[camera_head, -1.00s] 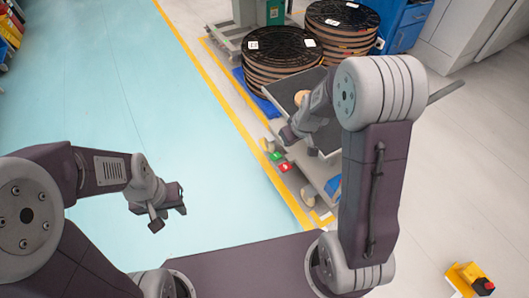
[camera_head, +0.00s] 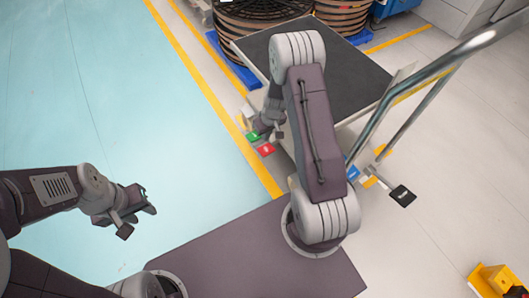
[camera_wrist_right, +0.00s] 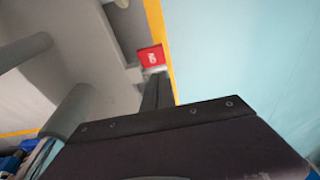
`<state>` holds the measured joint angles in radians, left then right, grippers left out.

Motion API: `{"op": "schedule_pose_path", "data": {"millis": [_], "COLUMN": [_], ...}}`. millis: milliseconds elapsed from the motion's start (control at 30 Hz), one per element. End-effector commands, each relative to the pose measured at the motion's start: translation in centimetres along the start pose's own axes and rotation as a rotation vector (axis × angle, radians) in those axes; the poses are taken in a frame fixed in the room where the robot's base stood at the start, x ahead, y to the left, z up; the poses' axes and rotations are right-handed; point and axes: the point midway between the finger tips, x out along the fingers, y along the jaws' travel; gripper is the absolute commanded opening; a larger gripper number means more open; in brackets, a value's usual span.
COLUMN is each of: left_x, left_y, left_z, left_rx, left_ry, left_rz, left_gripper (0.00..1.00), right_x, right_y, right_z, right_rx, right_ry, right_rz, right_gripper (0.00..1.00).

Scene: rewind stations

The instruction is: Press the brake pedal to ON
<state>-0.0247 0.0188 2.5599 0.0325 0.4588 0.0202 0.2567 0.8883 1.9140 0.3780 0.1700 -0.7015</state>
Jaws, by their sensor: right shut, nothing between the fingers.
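The red pedal (camera_head: 266,149) sits low on the near left side of the cart (camera_head: 337,104), and a green pedal (camera_head: 252,136) is beside it. In the right wrist view the red pedal (camera_wrist_right: 151,56) carries white lettering that reads ON. My right gripper (camera_head: 266,131) is shut and empty, close to the two pedals. In the wrist view its fingertips (camera_wrist_right: 159,76) reach just below the red pedal; I cannot tell whether they touch it. My left gripper (camera_head: 148,201) is open and empty over the light blue floor, away from the cart.
The cart's steel handle (camera_head: 392,92) rises at the right. A black tag-like piece (camera_head: 403,195) lies low by the cart's right end. Wound reels (camera_head: 255,20) stand behind it. A yellow box (camera_head: 492,281) is at the lower right. The blue floor (camera_head: 150,110) at left is clear.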

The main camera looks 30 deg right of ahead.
Motion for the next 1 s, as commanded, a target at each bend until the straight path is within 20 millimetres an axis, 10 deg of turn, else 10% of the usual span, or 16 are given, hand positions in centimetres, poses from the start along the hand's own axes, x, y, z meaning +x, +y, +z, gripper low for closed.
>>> {"op": "schedule_pose_path", "data": {"millis": [267, 800, 1000], "left_x": [0.6, 7.6, 9.2], "left_y": [0.0, -0.1, -0.2], "left_z": [0.1, 0.8, 1.0], "left_rx": [0.0, 0.0, 0.0], "left_ry": [0.0, 0.0, 0.0], "left_rz": [0.0, 0.0, 0.0], "left_gripper": [0.36, 0.36, 0.36], "right_x": [1.0, 12.3, 13.7], "right_y": [0.0, -0.1, 0.0], "right_z": [0.1, 0.8, 1.5], "right_rx": [-0.001, 0.0, 0.0], "right_ry": [-0.001, -0.001, 0.001], "right_rz": [-0.001, -0.001, 0.0], "right_gripper": [0.0, 0.0, 0.0]}}
